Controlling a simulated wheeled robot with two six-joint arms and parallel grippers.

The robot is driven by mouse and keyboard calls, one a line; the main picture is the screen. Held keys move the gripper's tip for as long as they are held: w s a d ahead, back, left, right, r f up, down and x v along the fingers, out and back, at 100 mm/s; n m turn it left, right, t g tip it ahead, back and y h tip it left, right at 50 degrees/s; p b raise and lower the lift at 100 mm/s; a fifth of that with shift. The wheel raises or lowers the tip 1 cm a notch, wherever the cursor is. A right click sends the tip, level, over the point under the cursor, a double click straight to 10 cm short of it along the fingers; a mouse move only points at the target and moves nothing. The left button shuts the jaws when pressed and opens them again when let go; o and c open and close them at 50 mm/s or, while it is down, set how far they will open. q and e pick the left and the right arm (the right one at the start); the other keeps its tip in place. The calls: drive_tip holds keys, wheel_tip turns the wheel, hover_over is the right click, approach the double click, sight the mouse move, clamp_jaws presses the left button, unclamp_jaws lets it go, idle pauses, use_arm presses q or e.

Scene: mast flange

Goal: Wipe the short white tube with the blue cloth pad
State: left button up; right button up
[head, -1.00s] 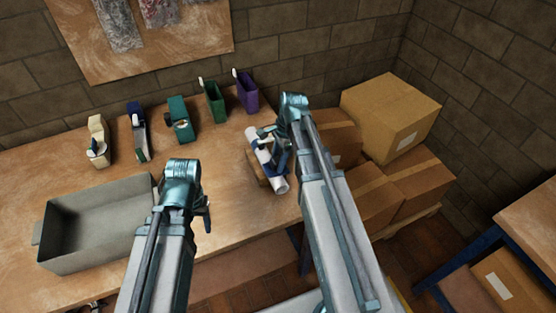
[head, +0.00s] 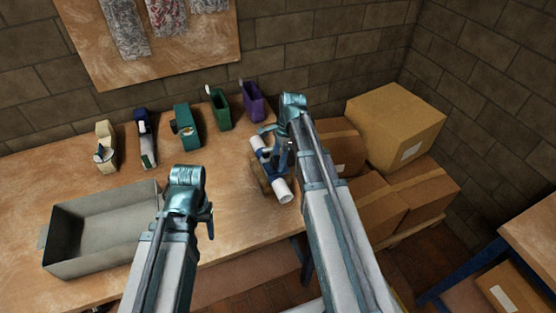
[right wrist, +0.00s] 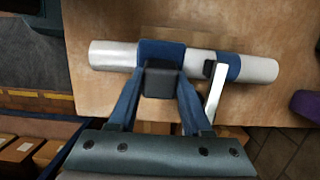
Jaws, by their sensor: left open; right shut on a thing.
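The short white tube (right wrist: 112,54) lies across the right wrist view. Its near end (head: 283,192) shows in the head view, above the right part of the bench. My right gripper (right wrist: 155,98) is shut on the dark grip (right wrist: 161,80) of the blue cloth pad (right wrist: 161,52). The pad lies over the tube left of its middle in the wrist view and appears to touch it. A blue band (right wrist: 229,67) with a white lever (right wrist: 215,92) sits around the tube farther right. My left gripper (head: 207,222) is open and empty over the bench, right of the grey tray.
The grey tray (head: 62,215) stands at the left of the bench (head: 235,215). A row of several small holders, including a green bin (head: 220,112) and a purple bin (head: 254,103), stands along the back. Cardboard boxes (head: 395,125) are stacked to the right.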

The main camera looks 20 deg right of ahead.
drive_tip(key=shift+d+r+p, duration=0.25)
drive_tip(key=shift+r+p, duration=0.95)
drive_tip(key=shift+r, duration=0.15)
drive_tip(key=shift+d+r+p, duration=0.25)
drive_tip(key=shift+r+p, duration=0.9)
drive_tip(key=shift+r, duration=0.15)
drive_tip(key=r+p, duration=0.3)
drive_tip(key=shift+d, duration=0.3)
